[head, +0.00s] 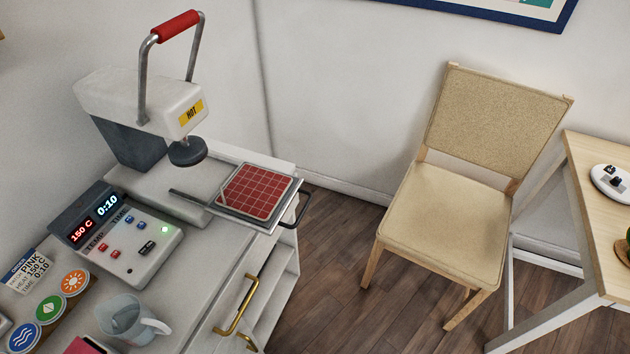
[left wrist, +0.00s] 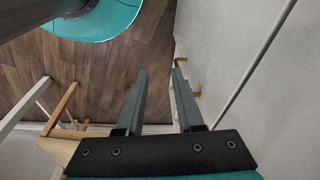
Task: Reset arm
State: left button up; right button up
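My left gripper (left wrist: 160,72) shows in the left wrist view with its two dark fingers apart and nothing between them. Wood floor (left wrist: 110,70) and a pale cabinet side (left wrist: 225,50) lie beyond the fingers. Neither gripper nor arm shows in the head view, and my right gripper is in no view. In the head view the white heat press (head: 130,95) stands on the cabinet with its red-gripped handle (head: 177,25) raised. Its round dark plate hangs above the cabinet top. A red gridded patch (head: 257,190) lies on the pulled-out tray (head: 301,181), clear of the plate.
A control box (head: 150,255) reads 150 C and 0:10, with a green light. A clear mug (head: 130,317) stands in front. Brass handles (head: 237,312) stick out from the cabinet. A beige chair (head: 445,210) and wooden table (head: 590,165) stand right; floor between is clear.

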pick_arm(q)
jog(key=s+a+f+g+b, duration=0.1)
jog(key=s+a+f, duration=0.1)
jog(key=s+f, duration=0.9)
jog(key=shift+s+a+f, duration=0.2)
jog(key=shift+s+f, duration=0.1)
jog(key=shift+s, duration=0.95)
